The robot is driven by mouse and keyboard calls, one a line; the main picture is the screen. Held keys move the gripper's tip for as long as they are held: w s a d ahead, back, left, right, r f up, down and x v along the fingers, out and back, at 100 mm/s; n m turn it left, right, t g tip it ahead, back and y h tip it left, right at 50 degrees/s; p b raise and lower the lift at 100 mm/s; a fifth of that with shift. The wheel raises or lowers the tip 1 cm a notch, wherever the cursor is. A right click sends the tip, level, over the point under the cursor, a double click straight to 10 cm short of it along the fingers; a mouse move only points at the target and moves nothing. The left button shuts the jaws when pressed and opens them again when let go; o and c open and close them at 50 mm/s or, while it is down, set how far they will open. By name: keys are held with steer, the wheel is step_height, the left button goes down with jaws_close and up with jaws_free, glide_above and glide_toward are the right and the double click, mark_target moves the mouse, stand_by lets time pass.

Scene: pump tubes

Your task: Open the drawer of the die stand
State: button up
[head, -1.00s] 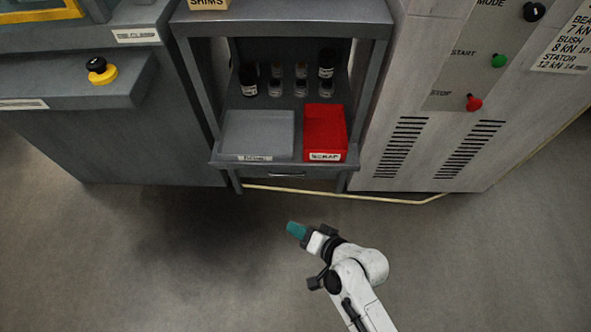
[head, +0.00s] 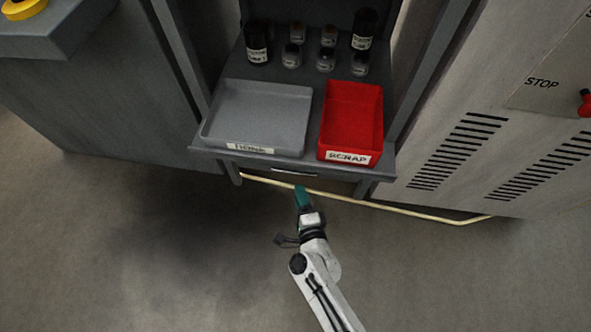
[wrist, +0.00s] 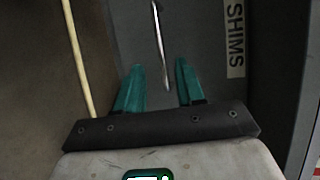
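The die stand (head: 200,152) is a dark grey frame with a shelf. Its drawer is under the shelf's front edge, with a thin bright bar handle (head: 295,171). In the wrist view the handle (wrist: 160,45) runs up and down the picture on the grey drawer front (wrist: 195,30), beside a "SHIMS" label (wrist: 235,40). The drawer looks closed. My gripper (head: 301,190) is just in front of and below the handle. In the wrist view its two teal fingers (wrist: 159,80) are apart and empty, with the handle's near end between them in the picture. I cannot tell whether they touch it.
A grey tray (head: 205,135) and a red scrap bin (head: 355,90) sit on the shelf, with several dark bottles and jars (head: 325,60) behind. A yellow floor line (head: 420,212) runs under the stand. A grey cabinet (head: 480,140) stands right; the floor in front is clear.

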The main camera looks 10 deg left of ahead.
mark_target(292, 172)
steer(key=shift+b+x, duration=2.4)
steer(key=shift+x, duration=2.4)
steer(key=shift+c, duration=0.3)
steer(key=shift+f, duration=0.1)
jaws_close()
